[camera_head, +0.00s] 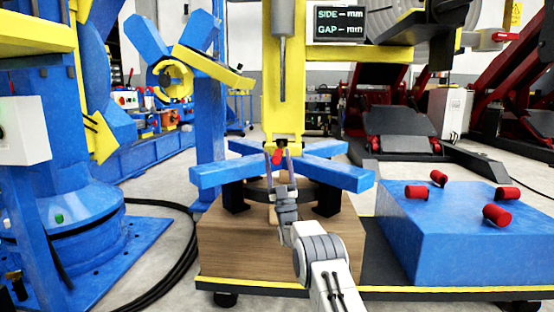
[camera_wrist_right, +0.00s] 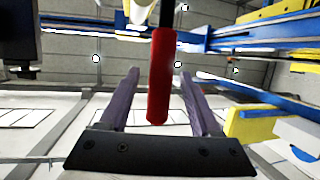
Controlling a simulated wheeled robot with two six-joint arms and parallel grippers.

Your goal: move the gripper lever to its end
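The gripper lever has a red handle (camera_head: 277,156), set low at the front of a yellow upright (camera_head: 270,90) in the head view. In the right wrist view the red handle (camera_wrist_right: 160,85) hangs from a dark rod. My right gripper (camera_head: 278,160) reaches up to it from below. In the wrist view my right gripper's two fingers (camera_wrist_right: 158,75) stand apart, one on each side of the handle, with a visible gap on both sides. The gripper looks open and not closed on the handle. My left gripper is not in view.
Blue arms (camera_head: 225,175) spread out around the lever above a wooden block (camera_head: 230,245). A blue box (camera_head: 470,250) at right carries several red cylinders (camera_head: 497,215). A display (camera_head: 338,22) shows SIDE and GAP with dashes. A large blue machine (camera_head: 75,220) stands at left.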

